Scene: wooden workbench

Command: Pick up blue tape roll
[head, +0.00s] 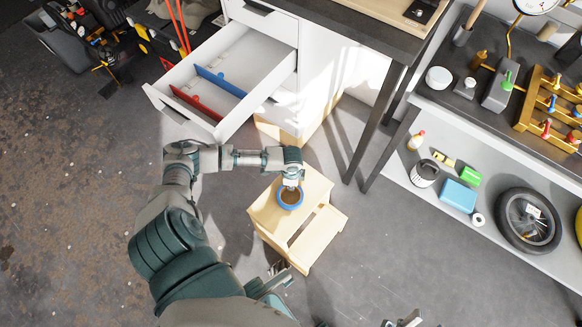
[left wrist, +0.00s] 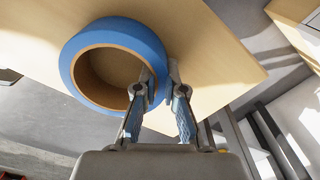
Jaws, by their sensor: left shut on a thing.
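The blue tape roll (head: 290,208) lies flat on the top of a light wooden step stool (head: 316,187). My left gripper (head: 291,186) reaches down onto the far side of the roll. In the left wrist view, the roll (left wrist: 112,32) shows as a wide blue ring with a brown core. There my left gripper (left wrist: 160,82) has one finger inside the ring and the other outside, shut on its wall. The roll appears to rest on the stool. Small grey parts at the bottom edge of the head view may be my right gripper; its jaws cannot be made out.
A white drawer (head: 226,75) with blue and red dividers stands open above my left forearm. A dark table leg (head: 386,125) is right of the stool. A shelf (head: 400,175) at right holds a wheel (head: 527,218), a blue box (head: 458,196) and cans. The floor around the stool's front is mostly clear.

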